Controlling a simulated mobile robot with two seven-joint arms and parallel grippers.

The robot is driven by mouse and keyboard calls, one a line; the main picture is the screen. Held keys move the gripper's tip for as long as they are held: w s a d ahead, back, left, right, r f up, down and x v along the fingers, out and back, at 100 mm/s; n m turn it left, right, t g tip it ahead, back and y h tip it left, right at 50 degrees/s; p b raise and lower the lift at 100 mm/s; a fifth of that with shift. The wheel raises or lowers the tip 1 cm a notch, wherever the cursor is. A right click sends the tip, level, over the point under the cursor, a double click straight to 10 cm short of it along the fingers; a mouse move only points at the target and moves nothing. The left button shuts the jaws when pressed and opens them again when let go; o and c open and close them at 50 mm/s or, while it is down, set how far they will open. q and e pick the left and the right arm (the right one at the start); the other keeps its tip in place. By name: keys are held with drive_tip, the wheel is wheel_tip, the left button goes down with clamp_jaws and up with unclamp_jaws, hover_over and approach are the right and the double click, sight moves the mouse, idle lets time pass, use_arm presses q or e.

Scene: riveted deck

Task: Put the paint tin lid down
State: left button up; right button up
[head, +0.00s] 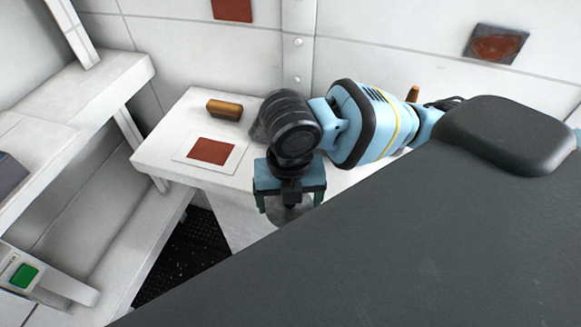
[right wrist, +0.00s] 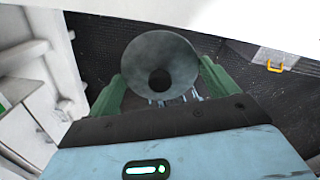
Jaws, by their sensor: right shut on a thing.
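My right gripper (head: 289,200) hangs over the front edge of the white bench (head: 165,155). In the head view only part of the lid (head: 288,216) shows below the gripper, and the rest is hidden. Dark floor lies behind the lid in the wrist view. My left gripper is not in view.
On the bench are a brown block (head: 224,109) and a white card with a red-brown square (head: 210,151). White shelving (head: 95,95) stands at the left, with a green button panel (head: 25,276) below.

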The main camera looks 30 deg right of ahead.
drive_tip(key=w+d, duration=0.2)
drive_tip(key=w, duration=0.1)
drive_tip(key=w+d+f, duration=0.1)
drive_tip(key=w+d, duration=0.1)
drive_tip(key=w, duration=0.1)
drive_tip(key=w+d, duration=0.3)
drive_tip(key=shift+w+f, duration=0.15)
drive_tip(key=shift+w, duration=0.2)
drive_tip(key=shift+a+f, duration=0.1)
drive_tip(key=shift+f, duration=1.55)
drive_tip(key=shift+f, duration=0.1)
drive_tip(key=o, duration=0.8)
drive_tip(key=shift+f, duration=0.1)
wheel_tip(320, 180, up, 12)
drive_tip(key=shift+r, duration=0.2)
drive_tip(key=shift+f, duration=0.1)
